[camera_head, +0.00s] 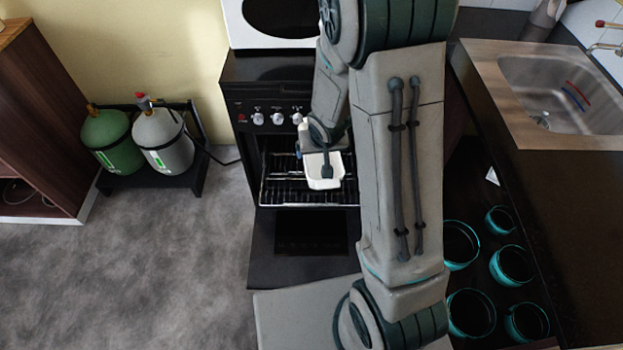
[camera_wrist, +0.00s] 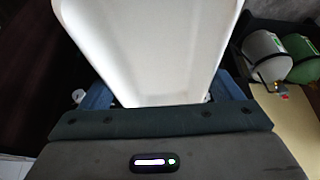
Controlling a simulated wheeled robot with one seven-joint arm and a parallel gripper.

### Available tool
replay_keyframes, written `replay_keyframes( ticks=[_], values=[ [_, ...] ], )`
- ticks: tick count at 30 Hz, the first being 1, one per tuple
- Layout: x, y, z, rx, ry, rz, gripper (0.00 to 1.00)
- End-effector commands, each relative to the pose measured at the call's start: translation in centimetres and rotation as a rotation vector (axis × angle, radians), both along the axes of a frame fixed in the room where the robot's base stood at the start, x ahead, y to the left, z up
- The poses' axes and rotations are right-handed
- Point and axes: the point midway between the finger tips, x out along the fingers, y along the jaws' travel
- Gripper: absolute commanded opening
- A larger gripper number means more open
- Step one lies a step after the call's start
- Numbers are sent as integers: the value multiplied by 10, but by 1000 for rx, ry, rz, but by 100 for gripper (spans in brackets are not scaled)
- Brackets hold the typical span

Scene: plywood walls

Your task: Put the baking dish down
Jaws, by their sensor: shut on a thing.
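The baking dish (camera_head: 313,178) is white and small, and it shows at the opening of the oven, above the wire rack (camera_head: 282,188). My gripper (camera_head: 328,165) is at the dish and shut on it. In the wrist view the white dish (camera_wrist: 150,45) fills the upper middle, with blue gripper parts on both sides of it. The oven door (camera_head: 268,255) hangs open below. I cannot tell whether the dish touches the rack.
The black stove (camera_head: 240,95) with several knobs stands around the oven opening. Two gas cylinders, one green (camera_head: 107,140) and one grey (camera_head: 160,138), stand at the left. Several teal-rimmed pots (camera_head: 470,315) and a sink (camera_head: 560,90) are at the right. The floor at left is clear.

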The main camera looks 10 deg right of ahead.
Motion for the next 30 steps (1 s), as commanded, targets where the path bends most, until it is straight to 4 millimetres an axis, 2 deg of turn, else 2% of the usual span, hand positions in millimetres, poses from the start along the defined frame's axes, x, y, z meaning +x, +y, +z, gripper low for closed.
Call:
replay_keyframes(
  ticks=[1,30],
  values=[
    [1,1,-15,1,-4,-4,42],
    [-4,14,-133,0,-4,-73,42]
  ],
)
